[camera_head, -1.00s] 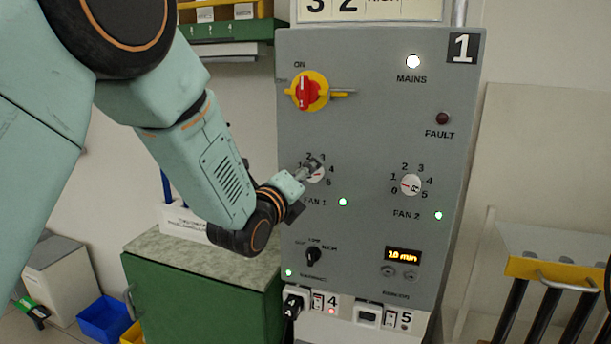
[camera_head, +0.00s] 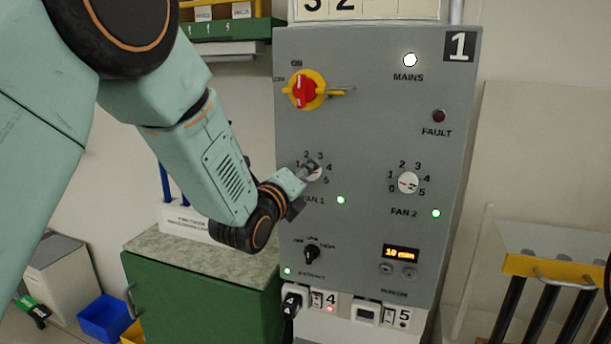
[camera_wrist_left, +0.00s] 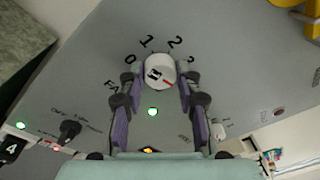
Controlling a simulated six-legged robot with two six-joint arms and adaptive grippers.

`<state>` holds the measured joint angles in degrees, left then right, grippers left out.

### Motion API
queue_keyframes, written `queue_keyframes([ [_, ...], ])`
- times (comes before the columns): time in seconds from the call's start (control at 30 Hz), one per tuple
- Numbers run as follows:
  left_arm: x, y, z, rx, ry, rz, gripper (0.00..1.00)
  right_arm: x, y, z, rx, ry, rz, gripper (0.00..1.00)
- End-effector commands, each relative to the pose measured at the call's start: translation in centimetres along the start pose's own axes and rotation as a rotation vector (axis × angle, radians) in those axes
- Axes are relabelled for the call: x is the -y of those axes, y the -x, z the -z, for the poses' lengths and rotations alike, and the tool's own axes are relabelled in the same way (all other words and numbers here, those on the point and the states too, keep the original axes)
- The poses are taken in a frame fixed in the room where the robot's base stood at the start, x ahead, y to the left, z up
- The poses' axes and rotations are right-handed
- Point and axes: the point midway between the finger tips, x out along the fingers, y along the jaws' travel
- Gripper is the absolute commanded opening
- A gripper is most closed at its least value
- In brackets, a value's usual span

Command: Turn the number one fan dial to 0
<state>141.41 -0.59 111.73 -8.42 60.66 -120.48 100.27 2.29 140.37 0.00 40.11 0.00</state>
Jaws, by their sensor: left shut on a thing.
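The fan 1 dial (camera_head: 313,174) is a small pale round knob on the grey panel (camera_head: 375,115), with printed numbers around it. In the left wrist view the dial (camera_wrist_left: 159,72) shows a white face with a red mark, and 0, 1, 2 and 3 are readable around its upper side. Which number it points to I cannot tell. My left gripper (camera_head: 306,171) is shut on the dial, one finger on each side in the wrist view (camera_wrist_left: 159,78). It partly covers the dial in the head view. My right gripper is not in view.
The fan 2 dial (camera_head: 408,183) is to the right. A red and yellow main switch (camera_head: 306,90) is above fan 1, and a black selector knob (camera_head: 312,253) is below. A green cabinet (camera_head: 205,295) stands at lower left. A yellow-edged rack (camera_head: 560,270) stands at right.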

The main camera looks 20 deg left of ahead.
Motion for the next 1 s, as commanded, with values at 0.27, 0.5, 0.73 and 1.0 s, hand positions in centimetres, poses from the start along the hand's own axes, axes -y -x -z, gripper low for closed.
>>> queue_keyframes([
  [0.27, 0.0, -0.1, 0.2, -0.003, 0.025, 0.004, 0.02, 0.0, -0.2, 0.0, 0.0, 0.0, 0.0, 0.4],
  [0.5, -0.1, -0.1, 0.3, 0.005, 0.154, 0.015, 0.02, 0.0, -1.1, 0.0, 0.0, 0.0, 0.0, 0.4],
  [0.73, -0.2, -0.1, 0.3, 0.017, 0.36, 0.033, 0.02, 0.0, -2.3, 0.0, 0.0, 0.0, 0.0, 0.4],
  [1.0, -0.1, -0.1, 0.4, 0.032, 0.615, 0.055, 0.02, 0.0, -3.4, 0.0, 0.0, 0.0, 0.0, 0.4],
])
